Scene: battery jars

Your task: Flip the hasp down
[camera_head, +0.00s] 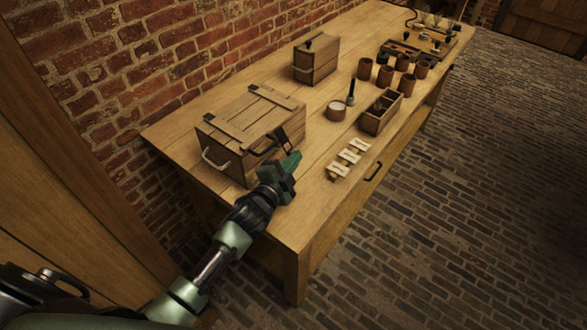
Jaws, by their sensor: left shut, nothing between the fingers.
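A wooden chest (228,136) with a closed, battened lid stands at the near end of the workbench. A dark metal hasp (281,137) shows at the front edge of its lid and seems to stick outward; its exact angle is too small to tell. My left gripper (294,157) is shut and empty in front of the chest, close below and right of the hasp. I cannot tell whether it touches the hasp. The gripper and arm hide part of the chest's front. My right gripper is not in view.
The bench (325,205) runs along a brick wall. Right of the chest are pale tags (348,158), a white-topped jar (336,111) and an open wooden box (381,113). A smaller wooden box (316,61) and several brown jars stand farther back.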

